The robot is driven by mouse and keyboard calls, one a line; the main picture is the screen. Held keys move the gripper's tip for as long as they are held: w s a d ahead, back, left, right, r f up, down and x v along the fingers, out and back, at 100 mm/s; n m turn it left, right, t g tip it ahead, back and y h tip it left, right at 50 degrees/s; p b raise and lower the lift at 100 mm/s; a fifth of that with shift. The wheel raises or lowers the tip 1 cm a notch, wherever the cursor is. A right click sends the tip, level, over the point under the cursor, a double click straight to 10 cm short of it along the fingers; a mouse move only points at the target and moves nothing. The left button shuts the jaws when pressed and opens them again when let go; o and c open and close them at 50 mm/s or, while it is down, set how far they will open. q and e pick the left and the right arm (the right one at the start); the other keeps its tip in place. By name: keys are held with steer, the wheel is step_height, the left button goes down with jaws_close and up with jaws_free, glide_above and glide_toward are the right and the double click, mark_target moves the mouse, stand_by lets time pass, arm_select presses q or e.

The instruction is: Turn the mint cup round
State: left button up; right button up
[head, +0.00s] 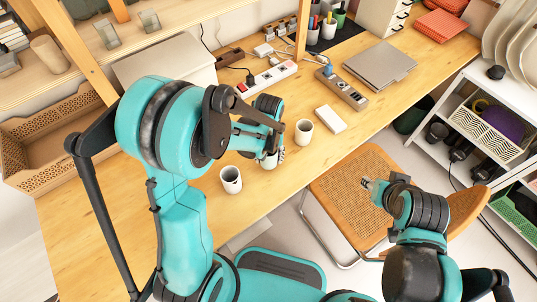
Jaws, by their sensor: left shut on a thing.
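My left gripper (275,156) is low over the desk, shut on a pale cup (267,163), taken as the mint cup. The gripper and arm hide most of this cup, and its tint and handle are hard to tell. A white cup with a dark inside (231,181) stands upright to its left, nearer the desk's front edge. Another whitish cup (304,132) stands upright to its right. Both are apart from the gripper. My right gripper (368,183) is over the chair seat, away from the cups; its jaws are too small to read.
A cane chair (340,215) stands at the front edge.

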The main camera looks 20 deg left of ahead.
arm_select(q)
steer(key=shift+r+m, duration=0.1)
steer(key=shift+m, duration=1.6)
steer(key=shift+f+m, duration=0.2)
steer(key=shift+m, duration=0.7)
steer(key=m+b, duration=0.1)
steer(key=m, duration=0.3)
steer(key=shift+m, duration=0.4)
steer(key=m+b, duration=0.1)
steer(key=m, duration=0.3)
steer(key=shift+m, duration=0.4)
steer(key=m, duration=0.4)
steer(key=shift+m+b, duration=0.3)
steer(key=shift+b, duration=0.1)
steer(key=shift+f+b, duration=0.6)
steer(key=shift+f, duration=0.1)
steer(key=shift+f, duration=0.2)
steer(key=o, duration=1.4)
steer(key=shift+c, duration=0.2)
